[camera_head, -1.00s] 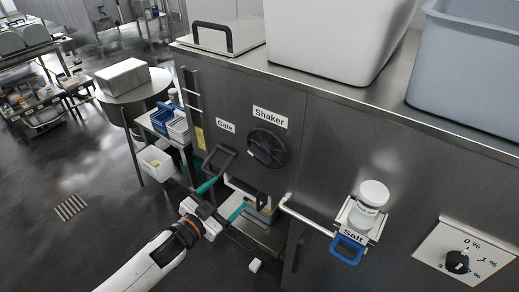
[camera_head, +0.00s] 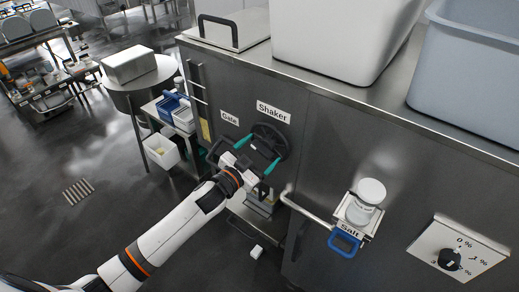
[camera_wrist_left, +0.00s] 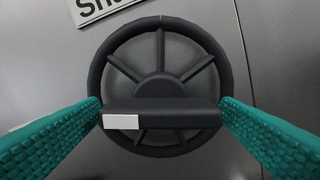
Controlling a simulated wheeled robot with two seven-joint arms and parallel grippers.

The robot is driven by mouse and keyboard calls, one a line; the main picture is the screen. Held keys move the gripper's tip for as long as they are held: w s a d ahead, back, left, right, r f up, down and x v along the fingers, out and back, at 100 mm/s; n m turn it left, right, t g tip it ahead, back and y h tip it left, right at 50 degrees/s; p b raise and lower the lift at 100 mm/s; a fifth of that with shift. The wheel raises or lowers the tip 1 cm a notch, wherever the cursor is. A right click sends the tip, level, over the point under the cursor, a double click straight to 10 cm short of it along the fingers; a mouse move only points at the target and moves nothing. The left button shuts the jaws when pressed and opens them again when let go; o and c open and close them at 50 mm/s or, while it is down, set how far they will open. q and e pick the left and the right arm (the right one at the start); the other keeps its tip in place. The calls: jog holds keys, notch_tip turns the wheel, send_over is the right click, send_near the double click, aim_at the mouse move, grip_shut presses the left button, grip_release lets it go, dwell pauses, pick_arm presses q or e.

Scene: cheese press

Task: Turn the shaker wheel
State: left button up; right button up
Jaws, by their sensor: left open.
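The black shaker wheel (camera_head: 271,139) is mounted on the steel front panel just below the "Shaker" label (camera_head: 273,112). In the left wrist view the spoked wheel (camera_wrist_left: 160,24) faces me, with a black handle bar (camera_wrist_left: 175,112) across its lower half and a white patch at the bar's left end. My left gripper (camera_head: 257,154) is open in front of the wheel. In the left wrist view its teal fingers (camera_wrist_left: 160,117) stand on either side of the handle bar, close to its ends. I cannot tell whether they touch it. My right gripper is out of view.
The gate handle (camera_head: 219,150) under the "Gate" label is close to the left of my gripper. The salt jar (camera_head: 365,201) in its holder and a steel bar (camera_head: 306,208) stick out to the right. A dial (camera_head: 450,259) is further right.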

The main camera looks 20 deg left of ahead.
pick_arm(q)
jog(key=shift+w+d, duration=0.1)
jog(key=shift+w, duration=0.05)
jog(key=shift+c, duration=0.5)
jog(key=c, duration=0.9)
jog(key=shift+m, duration=0.3)
